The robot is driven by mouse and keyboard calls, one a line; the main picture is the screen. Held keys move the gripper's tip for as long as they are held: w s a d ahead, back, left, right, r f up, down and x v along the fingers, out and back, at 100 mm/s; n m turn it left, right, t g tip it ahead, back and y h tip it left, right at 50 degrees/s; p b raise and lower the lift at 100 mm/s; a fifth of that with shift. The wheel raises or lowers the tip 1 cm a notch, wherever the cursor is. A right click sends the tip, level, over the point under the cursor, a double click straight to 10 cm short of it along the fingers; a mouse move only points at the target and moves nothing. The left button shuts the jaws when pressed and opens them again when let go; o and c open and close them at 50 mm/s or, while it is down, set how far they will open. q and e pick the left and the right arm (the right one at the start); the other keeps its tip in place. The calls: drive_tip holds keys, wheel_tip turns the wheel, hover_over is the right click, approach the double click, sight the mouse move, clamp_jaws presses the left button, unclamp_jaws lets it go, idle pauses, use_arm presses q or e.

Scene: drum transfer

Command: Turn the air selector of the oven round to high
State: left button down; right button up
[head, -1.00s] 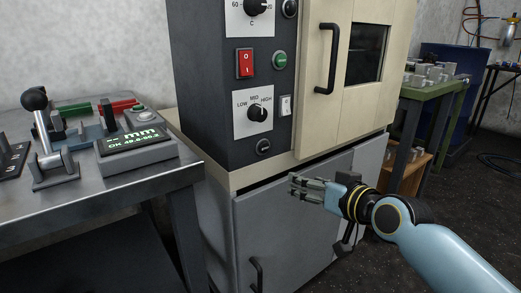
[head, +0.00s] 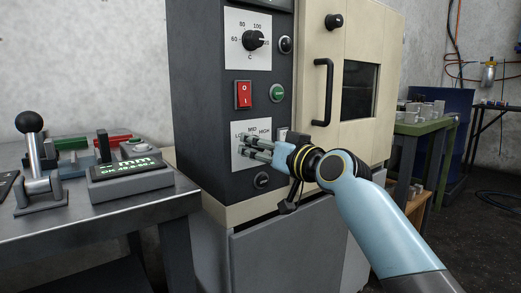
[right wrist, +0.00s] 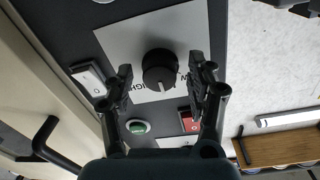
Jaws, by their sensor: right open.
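The air selector is a round black knob (right wrist: 159,68) on a white plate (head: 238,127) marked LOW, MID and HIGH, on the dark front of the oven (head: 205,100). In the head view my right gripper hides the knob. My right gripper (head: 243,148) is in front of the plate, its fingers pointing at the panel. In the right wrist view the open fingers (right wrist: 162,80) are on either side of the knob, with gaps to it. The knob's pale mark appears to point between LOW and HIGH, on the MID side. My left gripper is not in view.
Close by are a white rocker switch (right wrist: 90,78), a red switch (head: 243,94), a green button (head: 278,93) and a temperature knob (head: 254,40). The oven door handle (head: 322,92) stands out at the right. A metal bench (head: 100,210) with a lever and gauge stands left.

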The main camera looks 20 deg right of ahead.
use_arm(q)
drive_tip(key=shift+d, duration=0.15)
use_arm(e)
drive_tip(key=shift+c, duration=0.7)
drive_tip(key=c, duration=1)
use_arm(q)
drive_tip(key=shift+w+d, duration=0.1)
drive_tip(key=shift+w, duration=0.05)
